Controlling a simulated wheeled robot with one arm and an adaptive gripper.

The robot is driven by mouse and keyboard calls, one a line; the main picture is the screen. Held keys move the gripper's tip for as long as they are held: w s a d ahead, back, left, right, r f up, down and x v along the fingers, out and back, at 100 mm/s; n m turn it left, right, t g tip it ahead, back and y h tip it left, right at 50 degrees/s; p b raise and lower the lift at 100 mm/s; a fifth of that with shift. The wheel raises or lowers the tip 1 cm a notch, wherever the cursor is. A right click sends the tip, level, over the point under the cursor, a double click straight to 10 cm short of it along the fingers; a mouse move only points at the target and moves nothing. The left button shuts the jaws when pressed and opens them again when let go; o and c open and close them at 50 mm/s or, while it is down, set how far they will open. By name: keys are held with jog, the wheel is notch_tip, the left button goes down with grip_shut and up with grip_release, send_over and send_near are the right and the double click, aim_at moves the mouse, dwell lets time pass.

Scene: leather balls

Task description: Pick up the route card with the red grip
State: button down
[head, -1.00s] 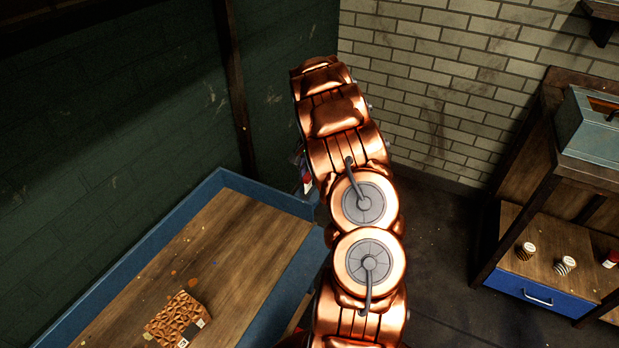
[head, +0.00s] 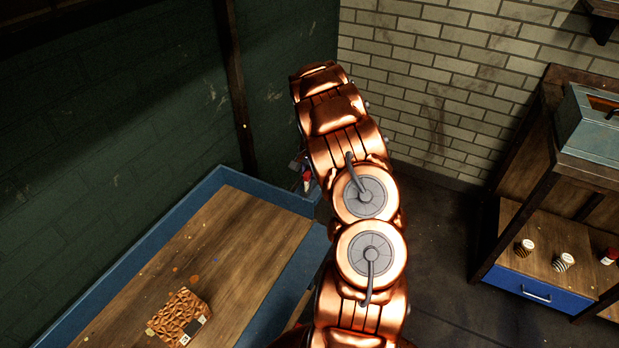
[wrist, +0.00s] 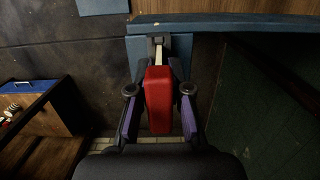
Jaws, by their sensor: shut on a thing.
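The red grip (wrist: 159,98) of the route card fills the space between the fingers of my gripper (wrist: 159,90) in the wrist view. The purple-padded fingers are shut on it from both sides. A narrow pale strip (wrist: 158,55) and a dark grey piece show beyond the red block; the card face itself cannot be made out. In the head view a small red and white bit (head: 307,179) shows at the left edge of my copper arm.
A blue-rimmed wooden table (head: 240,222) stands at left, with a brown patterned block (head: 178,316) on it. A dark green wall (head: 110,120) rises behind it. At right, a shelf unit holds a grey-blue box (head: 597,125) and small jars (head: 564,261). Floor between is clear.

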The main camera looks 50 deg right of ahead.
aim_at(309, 172)
jog(key=shift+r+b, duration=0.8)
jog(key=shift+r, duration=0.95)
jog(key=s+a+r+b, duration=0.1)
jog(key=s+a+b, duration=0.2)
jog(key=s+a, duration=0.4)
jog(key=shift+s+a+r, duration=0.15)
jog(key=shift+s+r, duration=0.2)
jog(key=shift+s, duration=3.25)
